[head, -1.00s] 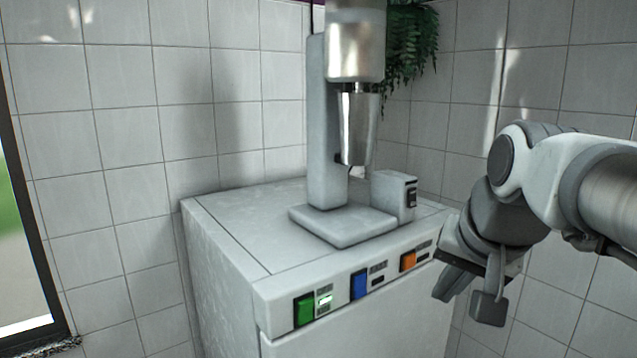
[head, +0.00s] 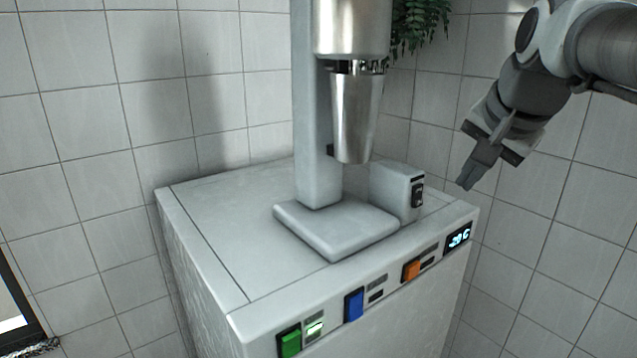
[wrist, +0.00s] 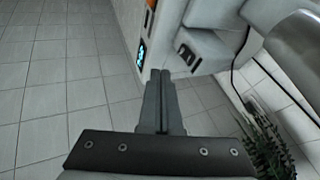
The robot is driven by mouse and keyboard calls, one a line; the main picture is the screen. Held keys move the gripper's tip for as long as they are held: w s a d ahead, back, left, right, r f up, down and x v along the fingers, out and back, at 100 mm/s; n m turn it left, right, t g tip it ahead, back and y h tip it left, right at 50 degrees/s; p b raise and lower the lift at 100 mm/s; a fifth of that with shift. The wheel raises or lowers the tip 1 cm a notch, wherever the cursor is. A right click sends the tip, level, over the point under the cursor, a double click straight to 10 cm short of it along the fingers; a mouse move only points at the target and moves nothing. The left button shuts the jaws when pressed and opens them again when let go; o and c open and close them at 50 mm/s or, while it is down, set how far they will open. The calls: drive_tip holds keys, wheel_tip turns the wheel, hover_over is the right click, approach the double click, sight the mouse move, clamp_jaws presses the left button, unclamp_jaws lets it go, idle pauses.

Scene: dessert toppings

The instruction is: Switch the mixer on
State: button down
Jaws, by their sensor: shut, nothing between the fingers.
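The mixer (head: 308,130) stands on top of a white cabinet, with a metal cup (head: 355,115) hanging under its head. A small grey box (head: 393,187) beside the mixer's base carries a black rocker switch (head: 417,193) on its right face. The switch also shows in the wrist view (wrist: 187,55), ahead of the fingers and a little to the right. My gripper (head: 466,186) is shut and empty, to the right of the switch and apart from it. Its closed fingers (wrist: 161,76) point toward the cabinet's edge in the wrist view.
The white cabinet (head: 215,235) has green (head: 289,343), blue (head: 354,305) and orange (head: 411,270) switches and a lit display (head: 458,237) on its front. A hanging plant (head: 425,25) is behind the mixer. Tiled walls close in the back.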

sight(418, 196)
idle(0.4)
drive_tip(key=x, duration=0.3)
drive_tip(key=w+a+p+x, duration=0.1)
drive_tip(key=x, duration=0.3)
drive_tip(key=r+p+x, duration=0.1)
drive_tip(key=x, duration=0.3)
drive_tip(key=shift+w+a+f, duration=0.15)
drive_tip(key=shift+w+a, duration=0.05)
drive_tip(key=shift+w, duration=0.15)
drive_tip(key=shift+w+a+f, duration=0.15)
drive_tip(key=shift+w+a, duration=0.2)
drive_tip(key=shift+w, duration=0.2)
drive_tip(key=shift+w+a+f, duration=0.15)
drive_tip(key=shift+f, duration=0.1)
drive_tip(key=shift+r, duration=0.25)
